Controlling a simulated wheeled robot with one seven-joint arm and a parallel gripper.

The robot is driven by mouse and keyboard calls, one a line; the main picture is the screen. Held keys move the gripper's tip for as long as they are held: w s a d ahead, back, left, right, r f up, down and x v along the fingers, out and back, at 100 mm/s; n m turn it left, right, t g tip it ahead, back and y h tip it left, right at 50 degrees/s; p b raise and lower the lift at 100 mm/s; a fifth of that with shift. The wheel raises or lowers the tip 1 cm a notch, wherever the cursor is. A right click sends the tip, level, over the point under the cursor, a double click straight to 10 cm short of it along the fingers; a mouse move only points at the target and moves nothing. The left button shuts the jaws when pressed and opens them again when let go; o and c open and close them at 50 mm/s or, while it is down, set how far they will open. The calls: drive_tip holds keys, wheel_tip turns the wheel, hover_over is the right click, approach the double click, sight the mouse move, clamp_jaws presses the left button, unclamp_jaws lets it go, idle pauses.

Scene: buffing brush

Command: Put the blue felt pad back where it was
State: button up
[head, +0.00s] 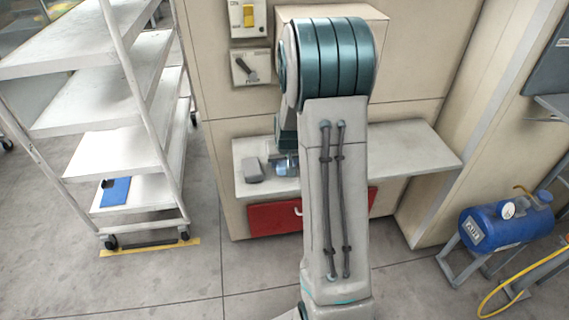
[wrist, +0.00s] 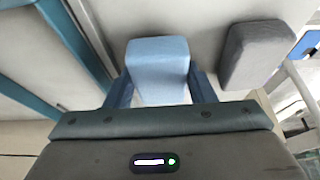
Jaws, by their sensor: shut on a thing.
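The blue felt pad (wrist: 158,62) is a light blue block between the two fingers of my gripper (wrist: 160,88) in the wrist view. My gripper is shut on it. In the head view my gripper (head: 286,160) and the blue pad (head: 287,170) are at the pale ledge (head: 400,154), left of my forearm, which hides part of the ledge. I cannot tell whether the pad touches the ledge. A grey block (head: 253,169) lies on the ledge just left of the pad; it shows right of the pad in the wrist view (wrist: 257,55), apart from it.
A white shelf cart (head: 140,145) stands at left, with a flat blue mat (head: 116,191) on its lowest shelf. A red drawer (head: 272,217) is under the ledge. A blue tank (head: 505,222) stands at right. The ledge's right part is clear.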

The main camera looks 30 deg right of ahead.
drive_tip(key=shift+f, duration=0.35)
drive_tip(key=shift+f, duration=0.1)
drive_tip(key=shift+f, duration=0.15)
drive_tip(key=o, duration=0.9)
drive_tip(key=shift+o, duration=0.2)
drive_tip(key=shift+r, duration=0.2)
